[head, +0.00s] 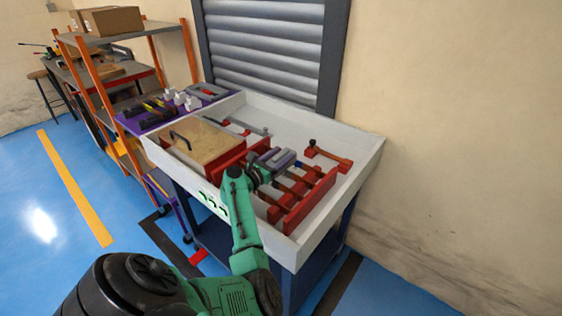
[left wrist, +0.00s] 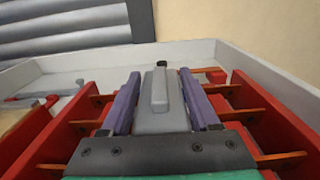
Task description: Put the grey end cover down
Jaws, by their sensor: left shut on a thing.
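The grey end cover (left wrist: 160,112) is a block with a raised rib along its top. In the left wrist view it sits between the two purple fingers of my left gripper (left wrist: 160,85), which is shut on it. In the head view my left gripper (head: 276,157) is over the white-walled bench tray, at the red slotted rack (head: 312,204). The end cover is small there and partly hidden by the fingers. I cannot tell whether it touches the rack below. My right gripper is not in view.
A wooden-lidded box (head: 205,143) with a dark handle stands left of the rack. A red piece with a dark knob (head: 328,158) lies at the tray's back right. The tray's white wall (head: 365,160) bounds the right side. A purple mat (head: 150,123) with tools lies beyond.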

